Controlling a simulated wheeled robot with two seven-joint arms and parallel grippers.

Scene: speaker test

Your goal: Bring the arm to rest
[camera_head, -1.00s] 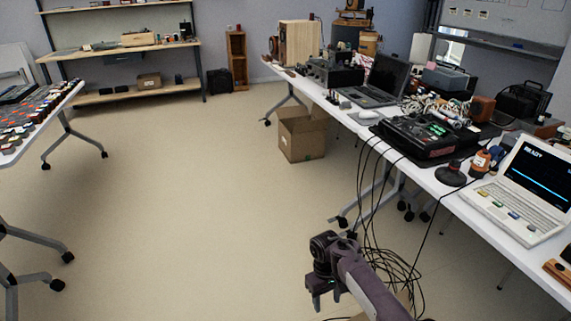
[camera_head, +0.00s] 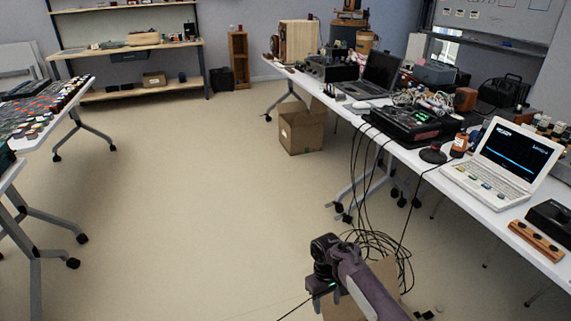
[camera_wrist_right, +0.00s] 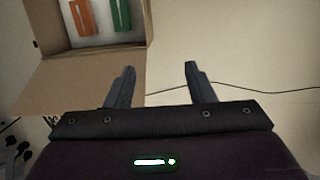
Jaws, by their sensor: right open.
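My right arm reaches in from the bottom of the head view, over the floor in front of the right-hand table. Its right gripper (camera_head: 322,297) points downward, and its arm partly hides it. In the right wrist view the two fingers of the right gripper (camera_wrist_right: 160,68) stand apart with nothing between them. Bare floor and a thin dark cable show beyond them. My left gripper is in neither view.
An open cardboard box (camera_wrist_right: 80,85) with orange and green items lies beside the right fingers. The right-hand table (camera_head: 415,160) carries laptops and electronics, with cables hanging to the floor. Another cardboard box (camera_head: 302,130) stands by it. The middle floor is clear.

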